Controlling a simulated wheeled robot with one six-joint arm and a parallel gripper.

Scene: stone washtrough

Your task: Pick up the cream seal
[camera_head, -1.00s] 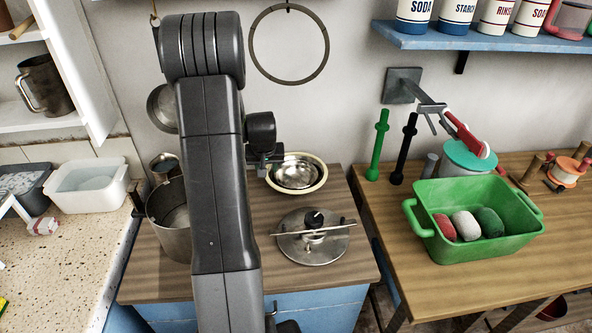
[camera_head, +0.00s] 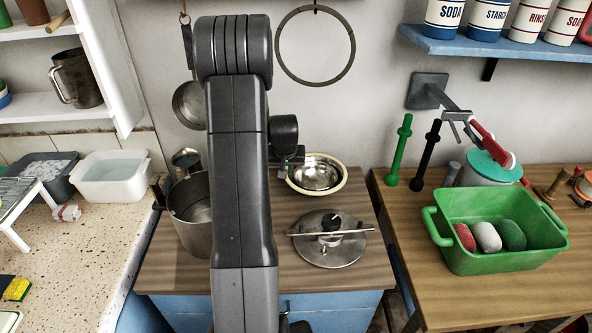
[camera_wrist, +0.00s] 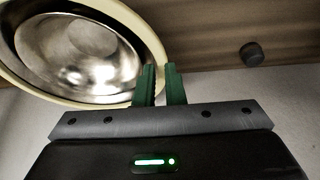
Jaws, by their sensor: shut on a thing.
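The cream seal (camera_head: 339,185) shows as a pale ring around the rim of a shiny metal bowl (camera_head: 314,176), by the back of the wooden counter. In the wrist view the seal (camera_wrist: 158,47) curves around the bowl (camera_wrist: 75,52) at the upper left. My gripper (camera_wrist: 160,72) has its green fingers on either side of the seal's right edge, shut on it. In the head view my gripper (camera_head: 294,160) is small and dark at the seal's back left, and my arm hides part of this area. I cannot tell whether the seal is clear of the bowl.
A metal pot (camera_head: 190,222) stands left of the bowl, partly behind my arm. A round metal lid (camera_head: 330,250) with a bar lies in front. A green tub (camera_head: 490,255) holding rolls stands on the right table. A ring (camera_head: 316,80) hangs on the wall.

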